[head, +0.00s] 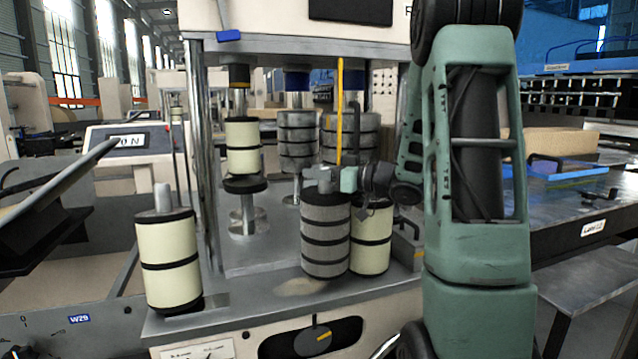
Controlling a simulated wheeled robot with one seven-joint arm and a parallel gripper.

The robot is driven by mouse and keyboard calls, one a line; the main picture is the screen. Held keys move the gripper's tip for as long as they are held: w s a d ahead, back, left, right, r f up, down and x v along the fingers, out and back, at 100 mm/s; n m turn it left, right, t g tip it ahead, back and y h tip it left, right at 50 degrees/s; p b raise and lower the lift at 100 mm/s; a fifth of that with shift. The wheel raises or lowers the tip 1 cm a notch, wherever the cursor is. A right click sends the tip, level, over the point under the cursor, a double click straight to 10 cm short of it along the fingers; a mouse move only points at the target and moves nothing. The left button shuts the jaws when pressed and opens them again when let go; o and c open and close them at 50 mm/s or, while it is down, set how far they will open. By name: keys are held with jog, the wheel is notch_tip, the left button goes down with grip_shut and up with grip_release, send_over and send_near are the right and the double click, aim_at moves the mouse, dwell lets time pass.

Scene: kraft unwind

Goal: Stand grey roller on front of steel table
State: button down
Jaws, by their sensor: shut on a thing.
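A grey roller (325,243) with black bands is upright over the front part of the steel table (236,304). My gripper (322,181) is at the roller's top end and is shut on it; the fingers hide the top stub. The roller's lower edge is close to the table surface, beside a pale patch (300,286). I cannot tell whether it touches the table. A cream roller (371,240) stands just to its right, partly hidden behind it.
Another cream roller (168,262) stands at the table's left front. Farther back are a cream roller (243,150) on a pedestal and grey rollers (297,140). A steel post (205,160) rises at left. A dark bench (575,215) is at right.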

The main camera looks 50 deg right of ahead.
jog(key=shift+f, duration=1.3)
jog(key=c, duration=1)
grip_release()
jog(key=shift+c, duration=0.2)
jog(key=b+v, duration=0.2)
jog(key=v, duration=1)
